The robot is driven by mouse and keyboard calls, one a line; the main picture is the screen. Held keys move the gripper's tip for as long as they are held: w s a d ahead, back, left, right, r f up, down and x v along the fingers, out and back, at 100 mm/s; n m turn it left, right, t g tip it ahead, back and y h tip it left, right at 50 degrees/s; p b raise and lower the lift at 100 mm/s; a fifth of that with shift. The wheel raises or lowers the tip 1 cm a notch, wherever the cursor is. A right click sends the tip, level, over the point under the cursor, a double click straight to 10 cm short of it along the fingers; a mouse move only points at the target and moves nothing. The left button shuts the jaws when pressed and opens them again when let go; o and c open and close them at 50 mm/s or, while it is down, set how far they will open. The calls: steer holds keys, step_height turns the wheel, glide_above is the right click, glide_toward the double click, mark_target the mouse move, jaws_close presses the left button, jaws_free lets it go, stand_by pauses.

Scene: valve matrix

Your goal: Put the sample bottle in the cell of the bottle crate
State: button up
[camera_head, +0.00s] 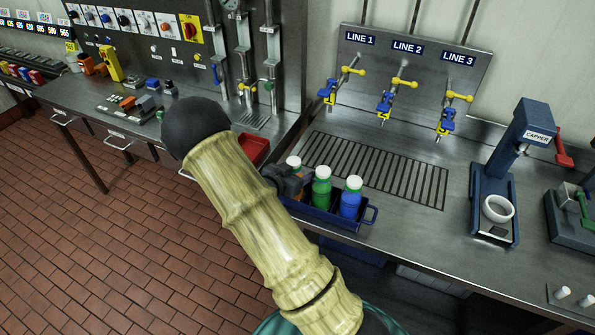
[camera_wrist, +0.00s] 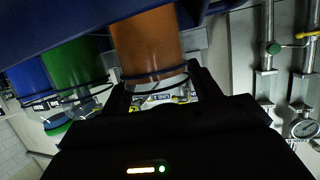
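The bottle crate (camera_head: 333,217) is a dark blue carrier with a side handle at the front edge of the steel counter. It holds a green bottle (camera_head: 321,190) and a blue bottle (camera_head: 350,200), both upright. An orange bottle (camera_wrist: 148,45) with a white cap stands upright at the crate's left end, partly hidden in the head view. My gripper (camera_wrist: 158,88) is at this bottle, with one finger on each side of its upper part. I cannot tell whether the fingers press on it. The crate's wall (camera_wrist: 60,25) crosses the top of the wrist view. Its cells are hidden.
A drain grate (camera_head: 375,170) lies behind the crate, below three yellow-handled valves (camera_head: 398,85) marked LINE 1 to LINE 3. A blue capper (camera_head: 505,170) stands to the right. A red tray (camera_head: 253,147) is to the left. My arm hides part of the counter.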

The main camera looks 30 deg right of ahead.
steer(key=shift+r, duration=0.25)
steer(key=shift+s+a, duration=0.15)
steer(key=shift+a, duration=0.2)
steer(key=b+v, duration=0.1)
steer(key=v, duration=1)
steer(key=shift+a, duration=0.1)
